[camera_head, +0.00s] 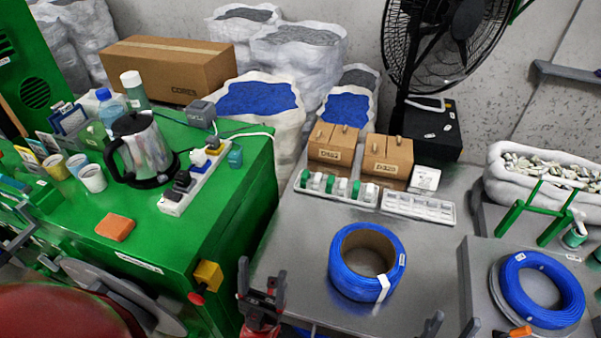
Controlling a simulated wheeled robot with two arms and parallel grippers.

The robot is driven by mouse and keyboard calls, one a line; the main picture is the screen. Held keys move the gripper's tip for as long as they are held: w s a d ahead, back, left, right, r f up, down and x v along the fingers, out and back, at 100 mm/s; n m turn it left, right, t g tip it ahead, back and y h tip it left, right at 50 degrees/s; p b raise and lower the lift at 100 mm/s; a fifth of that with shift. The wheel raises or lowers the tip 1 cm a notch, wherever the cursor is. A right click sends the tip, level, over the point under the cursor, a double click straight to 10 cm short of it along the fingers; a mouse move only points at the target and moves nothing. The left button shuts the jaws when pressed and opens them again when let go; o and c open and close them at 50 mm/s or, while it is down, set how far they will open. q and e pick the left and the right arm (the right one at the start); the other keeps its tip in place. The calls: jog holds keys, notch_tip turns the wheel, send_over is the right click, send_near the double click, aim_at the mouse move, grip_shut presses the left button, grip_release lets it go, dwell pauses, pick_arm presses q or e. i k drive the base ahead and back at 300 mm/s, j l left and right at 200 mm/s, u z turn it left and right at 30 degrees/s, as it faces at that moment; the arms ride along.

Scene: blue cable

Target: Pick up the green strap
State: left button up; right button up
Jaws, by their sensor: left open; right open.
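I cannot clearly pick out a green strap. Narrow green bands (511,219) stand in front of the white bag at the right; I cannot tell if they are the strap. A large blue cable coil (346,280) with a white tag rests on the grey table. A second, flatter blue coil (541,312) lies at the right. My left gripper (260,280) is open and empty at the bottom, left of the large coil. My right gripper (451,325) is open at the bottom edge, between the two coils, mostly out of frame.
The green workbench (222,200) at left holds a kettle (143,150), a power strip (190,183) and cups. Small boxes (387,157) and trays (419,207) line the grey table's back. A fan (445,45) stands behind. The table left of the large coil is clear.

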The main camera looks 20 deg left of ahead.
aim_at(304, 178)
jog(key=i+j+z, duration=0.1)
jog(key=j+z, duration=1.25)
jog(key=k, duration=0.05)
